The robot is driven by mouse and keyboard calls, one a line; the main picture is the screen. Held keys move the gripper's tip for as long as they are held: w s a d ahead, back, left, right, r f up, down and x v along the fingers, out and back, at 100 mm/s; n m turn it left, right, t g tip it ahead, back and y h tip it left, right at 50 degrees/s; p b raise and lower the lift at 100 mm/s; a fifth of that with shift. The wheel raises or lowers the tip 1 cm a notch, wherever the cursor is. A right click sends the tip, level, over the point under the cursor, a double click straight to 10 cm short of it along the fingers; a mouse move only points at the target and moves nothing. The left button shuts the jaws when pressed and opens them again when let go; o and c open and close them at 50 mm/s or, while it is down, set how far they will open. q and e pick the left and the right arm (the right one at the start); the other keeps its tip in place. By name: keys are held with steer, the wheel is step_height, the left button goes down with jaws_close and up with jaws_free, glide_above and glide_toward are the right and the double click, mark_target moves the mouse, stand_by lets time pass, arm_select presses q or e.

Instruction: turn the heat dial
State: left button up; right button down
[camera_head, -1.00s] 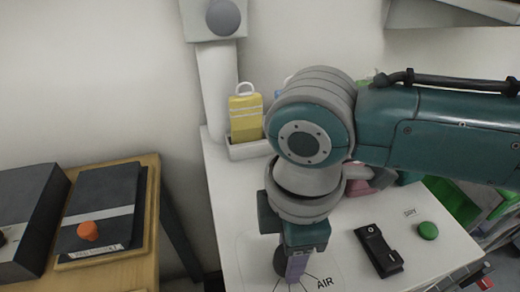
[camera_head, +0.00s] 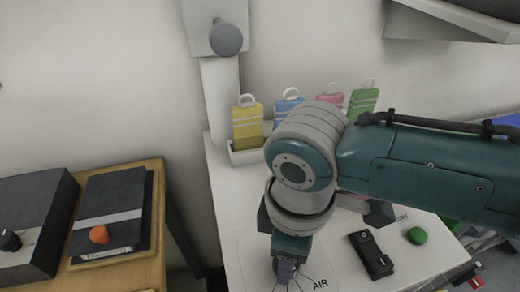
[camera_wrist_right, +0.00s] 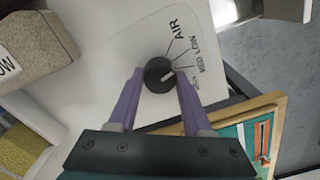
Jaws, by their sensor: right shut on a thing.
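A round black dial (camera_wrist_right: 158,74) sits on a white panel marked AIR, LOW and MED, with a further mark too small to read. My right gripper (camera_wrist_right: 160,76) has its two purple fingers on either side of the dial and is shut on it. A pale line shows on the dial, but its exact setting is hard to tell. In the head view the right gripper (camera_head: 285,272) points down at the white table beside the AIR label, and its fingers and wrist hide most of the dial. My left gripper is not in view.
A black rocker switch (camera_head: 371,254) and a green button (camera_head: 418,235) lie to the right on the white table (camera_head: 225,205). Small coloured bags, including a yellow one (camera_head: 247,127), stand behind. A wooden table (camera_head: 150,210) at left holds dark boxes with an orange knob (camera_head: 98,234).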

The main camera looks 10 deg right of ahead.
steer(key=shift+c, duration=1.7)
jaws_free()
steer(key=shift+r, duration=0.1)
step_height(320, 180, up, 10)
steer(key=p, duration=0.2)
